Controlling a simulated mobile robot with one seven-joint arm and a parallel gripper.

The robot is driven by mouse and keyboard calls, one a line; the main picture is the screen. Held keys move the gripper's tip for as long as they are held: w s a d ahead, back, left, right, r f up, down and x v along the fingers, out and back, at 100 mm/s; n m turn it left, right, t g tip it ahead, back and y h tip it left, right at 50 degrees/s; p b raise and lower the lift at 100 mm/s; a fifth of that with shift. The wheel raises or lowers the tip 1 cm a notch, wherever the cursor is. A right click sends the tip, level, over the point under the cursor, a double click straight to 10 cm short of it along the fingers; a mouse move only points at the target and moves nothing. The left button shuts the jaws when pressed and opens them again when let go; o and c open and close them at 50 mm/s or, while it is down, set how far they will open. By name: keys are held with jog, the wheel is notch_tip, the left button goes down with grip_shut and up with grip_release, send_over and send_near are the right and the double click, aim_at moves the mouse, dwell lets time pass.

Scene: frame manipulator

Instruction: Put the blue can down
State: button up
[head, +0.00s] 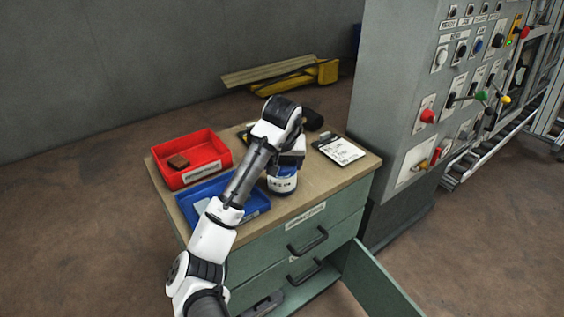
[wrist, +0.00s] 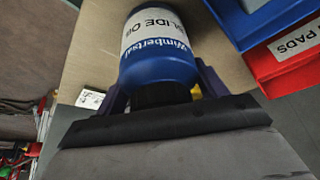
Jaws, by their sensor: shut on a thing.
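The blue can (head: 283,184) with a white label band is at the cabinet top, right of the blue tray, in the head view. In the wrist view the can (wrist: 158,62) fills the upper middle, its label reading "Wimbertsal" and "SLIDE O…". My gripper (head: 288,165) is shut on the can, with a finger on each side of it in the wrist view (wrist: 162,88). My arm hides part of the can's upper end in the head view. I cannot tell whether its base touches the wooden top (head: 318,183).
A blue tray (head: 257,205) lies partly behind my arm. A clipboard (head: 340,150) lies at the right. The green cabinet (head: 300,232) has a low door (head: 375,282) standing open. A grey control panel (head: 400,95) rises beside it.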

jog(key=o, duration=1.2)
jog(key=p+v, duration=0.1)
jog(key=v, duration=1.1)
